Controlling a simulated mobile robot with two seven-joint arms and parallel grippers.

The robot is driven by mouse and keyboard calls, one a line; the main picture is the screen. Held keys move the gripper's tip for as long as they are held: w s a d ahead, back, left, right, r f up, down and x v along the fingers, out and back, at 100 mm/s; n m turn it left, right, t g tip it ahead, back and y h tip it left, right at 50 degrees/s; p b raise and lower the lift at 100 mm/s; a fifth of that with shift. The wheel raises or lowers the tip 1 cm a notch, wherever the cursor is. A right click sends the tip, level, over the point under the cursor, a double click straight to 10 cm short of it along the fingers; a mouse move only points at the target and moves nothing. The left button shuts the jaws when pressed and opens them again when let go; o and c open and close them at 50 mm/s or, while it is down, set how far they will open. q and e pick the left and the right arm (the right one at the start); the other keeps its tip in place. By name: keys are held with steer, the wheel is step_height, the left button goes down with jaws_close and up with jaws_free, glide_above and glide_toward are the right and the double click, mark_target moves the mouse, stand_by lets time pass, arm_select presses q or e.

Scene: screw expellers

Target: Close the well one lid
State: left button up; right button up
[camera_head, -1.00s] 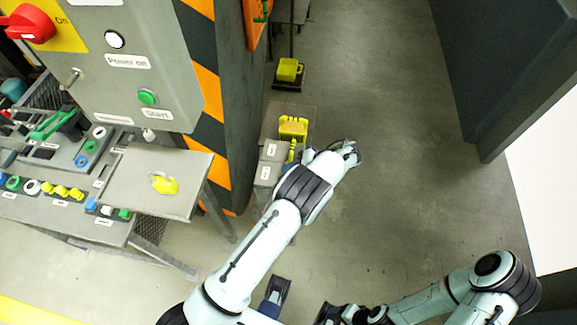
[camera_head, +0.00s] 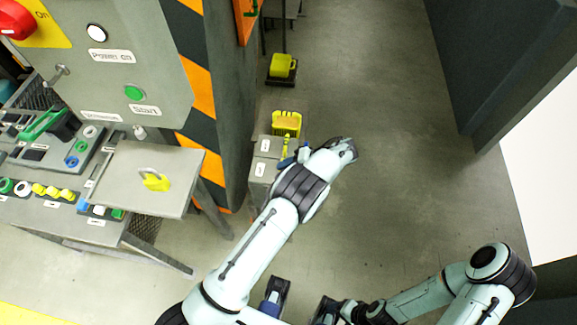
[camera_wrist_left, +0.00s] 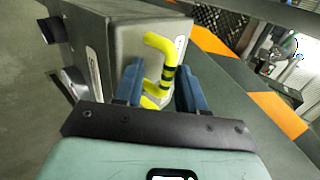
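A grey box (camera_head: 262,165) with small white labels, unreadable here, stands on the floor right of the striped post. A yellow bent handle (camera_head: 285,146) is on its top; it also shows in the left wrist view (camera_wrist_left: 160,68), with black bands. I cannot tell whether it belongs to the well one lid or whether that lid is open. My left gripper (camera_head: 292,158) is at the handle. In the left wrist view, its blue fingers (camera_wrist_left: 162,88) are apart, one on each side of the handle, with gaps showing. My right gripper (camera_head: 326,310) is low in the head view, its fingers unclear.
A yellow slotted part (camera_head: 287,122) sits at the box's far end. A yellow container (camera_head: 283,65) stands on a dark base behind. The floor on the right is clear.

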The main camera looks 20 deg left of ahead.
arm_select(q)
steer(key=shift+r, duration=0.15)
steer(key=shift+w+d+r, duration=0.1)
steer(key=shift+d+r, duration=0.1)
steer(key=v, duration=1.2)
steer(key=shift+d+r+p, duration=0.15)
steer(key=shift+d+p, duration=0.1)
steer(key=shift+p, duration=0.05)
steer(key=shift+w, duration=0.1)
